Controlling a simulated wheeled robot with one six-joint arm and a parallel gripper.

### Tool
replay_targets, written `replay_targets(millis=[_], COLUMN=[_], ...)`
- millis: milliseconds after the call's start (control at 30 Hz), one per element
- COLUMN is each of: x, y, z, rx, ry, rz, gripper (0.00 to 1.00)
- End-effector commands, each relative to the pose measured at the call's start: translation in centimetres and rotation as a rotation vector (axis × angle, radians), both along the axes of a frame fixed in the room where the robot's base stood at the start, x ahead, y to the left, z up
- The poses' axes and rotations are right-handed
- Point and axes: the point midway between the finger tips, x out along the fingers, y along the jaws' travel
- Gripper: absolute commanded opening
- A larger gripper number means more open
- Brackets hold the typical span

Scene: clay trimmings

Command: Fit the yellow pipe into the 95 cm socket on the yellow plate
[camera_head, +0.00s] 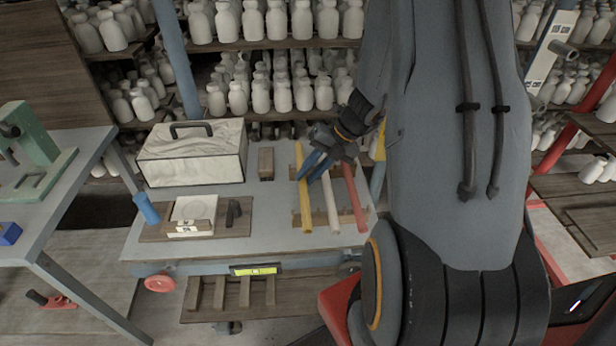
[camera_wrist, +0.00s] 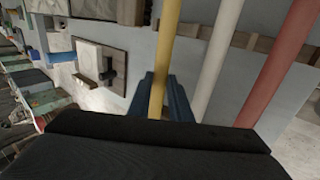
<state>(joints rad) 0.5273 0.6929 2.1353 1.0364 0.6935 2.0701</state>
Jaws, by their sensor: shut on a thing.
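The yellow pipe (camera_head: 304,205) lies on wooden supports on the grey cart top, leftmost of three pipes. My gripper (camera_head: 305,172) reaches down from the right with its blue fingers at the pipe's middle. In the wrist view, the yellow pipe (camera_wrist: 168,40) runs between the two fingers (camera_wrist: 159,95), one on each side, and the gripper is shut on it. The pipe still appears to lie level with its neighbours. A yellow patch (camera_head: 380,142) shows beside my arm, mostly hidden; I cannot tell whether it is the yellow plate. No socket is clearly visible.
A white pipe (camera_head: 330,203) and a red pipe (camera_head: 354,197) lie close to the right. A wooden block (camera_head: 266,163), a lidded box (camera_head: 192,158) and a wooden board (camera_head: 153,230) with small items are on the left. Bottle shelves stand behind.

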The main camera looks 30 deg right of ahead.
Motion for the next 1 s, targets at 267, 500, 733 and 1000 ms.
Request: replay_targets(millis=[267,500,733,1000], x=[0.0,0.0,0.0,0.0], y=[0.0,0.0,0.0,0.0], z=[-1.3,-1.4,-1.6,-1.6], rx=[0.000,0.000,0.000,0.000], ry=[0.000,-0.001,-0.001,-0.001], rz=[0.000,0.001,0.001,0.001], gripper=[0.00,0.00,0.37,0.37])
